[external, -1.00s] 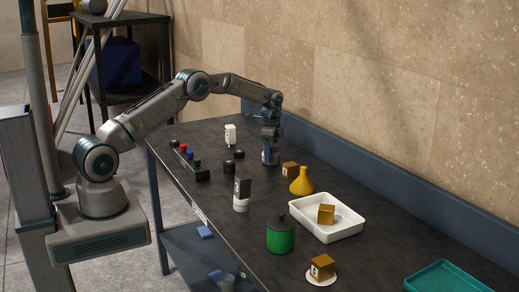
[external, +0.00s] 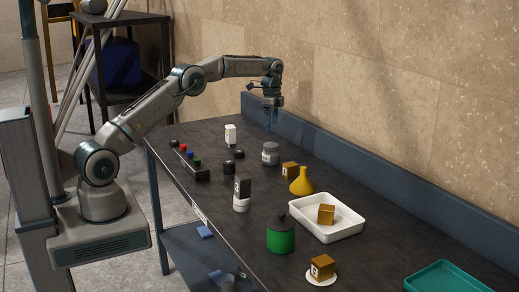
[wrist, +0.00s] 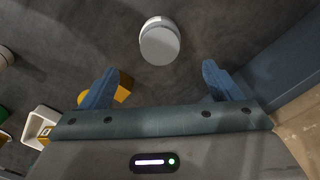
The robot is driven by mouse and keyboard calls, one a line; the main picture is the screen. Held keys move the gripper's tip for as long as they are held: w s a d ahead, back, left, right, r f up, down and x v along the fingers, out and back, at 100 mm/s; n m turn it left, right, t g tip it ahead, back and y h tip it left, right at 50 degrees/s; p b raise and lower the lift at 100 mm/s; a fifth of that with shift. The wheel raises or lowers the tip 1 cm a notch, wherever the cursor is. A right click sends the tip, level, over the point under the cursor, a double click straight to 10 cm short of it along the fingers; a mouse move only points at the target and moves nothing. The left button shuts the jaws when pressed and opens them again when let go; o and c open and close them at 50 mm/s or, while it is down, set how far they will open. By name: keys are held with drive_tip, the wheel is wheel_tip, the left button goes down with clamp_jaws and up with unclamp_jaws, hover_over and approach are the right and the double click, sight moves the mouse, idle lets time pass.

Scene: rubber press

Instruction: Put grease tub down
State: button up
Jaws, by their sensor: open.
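The grease tub, apparently the grey lidded jar (external: 270,154), stands upright on the dark bench top near the back edge. In the wrist view the grey tub (wrist: 159,42) is seen from above, beyond the fingertips and between their lines. My gripper (external: 271,128) is above the tub, apart from it, with its fingers pointing down. In the wrist view my gripper (wrist: 160,70) has its two blue fingers wide apart with nothing between them.
A small brown box (external: 290,170) and a yellow flask (external: 301,182) stand close to the right of the tub. Two dark low jars (external: 229,166) are to its left. A white tray (external: 350,233) and a green canister (external: 281,239) are nearer the front. A blue wall strip (external: 340,150) runs behind.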

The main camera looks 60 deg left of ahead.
drive_tip(key=s+d+r+n+t, duration=0.1)
drive_tip(key=s+d+r+n, duration=0.1)
drive_tip(key=s+d+r, duration=0.5)
drive_tip(key=s+d+r+n+t, duration=0.15)
drive_tip(key=s+d+r, duration=0.25)
drive_tip(key=s+r, duration=0.6)
drive_tip(key=s+d+f+n, duration=0.1)
drive_tip(key=s+f, duration=0.2)
drive_tip(key=s, duration=0.6)
drive_tip(key=s+d+f+n, duration=0.1)
drive_tip(key=s+f+n, duration=0.1)
drive_tip(key=s, duration=0.7)
drive_tip(key=s+d+f+n+t, duration=0.1)
drive_tip(key=s+d+f+n, duration=0.1)
drive_tip(key=s, duration=0.7)
drive_tip(key=shift+f, duration=0.8)
